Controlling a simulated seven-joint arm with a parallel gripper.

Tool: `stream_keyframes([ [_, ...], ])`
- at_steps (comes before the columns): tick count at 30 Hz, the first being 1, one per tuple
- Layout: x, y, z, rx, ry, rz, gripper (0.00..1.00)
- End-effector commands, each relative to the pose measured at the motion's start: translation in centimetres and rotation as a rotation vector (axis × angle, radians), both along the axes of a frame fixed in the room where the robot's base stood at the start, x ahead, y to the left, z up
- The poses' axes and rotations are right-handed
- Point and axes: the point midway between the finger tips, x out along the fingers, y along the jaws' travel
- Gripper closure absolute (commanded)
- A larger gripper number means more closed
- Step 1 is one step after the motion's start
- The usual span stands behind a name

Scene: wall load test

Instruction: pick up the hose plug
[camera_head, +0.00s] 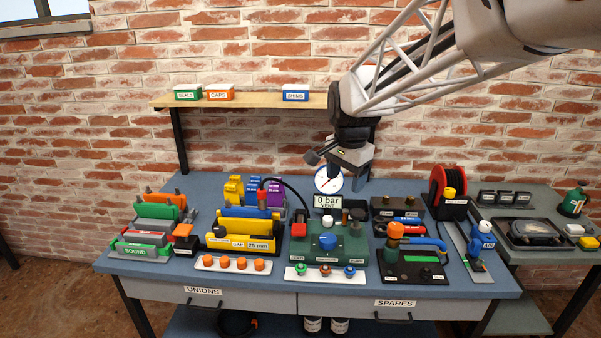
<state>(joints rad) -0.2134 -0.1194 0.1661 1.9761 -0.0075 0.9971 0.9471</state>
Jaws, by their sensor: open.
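My gripper (338,170) is open and points down above the back middle of the bench, in front of a round white gauge (327,180). Nothing shows between its fingers. No label I can read names the hose plug, so I cannot tell which part it is. A black hose (295,188) arches from the yellow block area to near a red block (299,229) left of the green unit (335,246). A red hose reel (447,184) at the back right carries a yellow piece (449,192).
White strips with orange (241,263) and coloured knobs lie along the front. A shelf (250,101) with small boxes hangs behind. A side table (560,251) is at right.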

Motion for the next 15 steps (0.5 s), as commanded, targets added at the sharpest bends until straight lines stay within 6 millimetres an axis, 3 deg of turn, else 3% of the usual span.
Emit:
stream_keyframes([
  [3, 3.0, 2.2, -0.8, 0.007, 0.014, -0.061, 0.34],
  [15, 11.8, 9.8, -4.1, 0.025, 0.053, -0.281, 0.34],
])
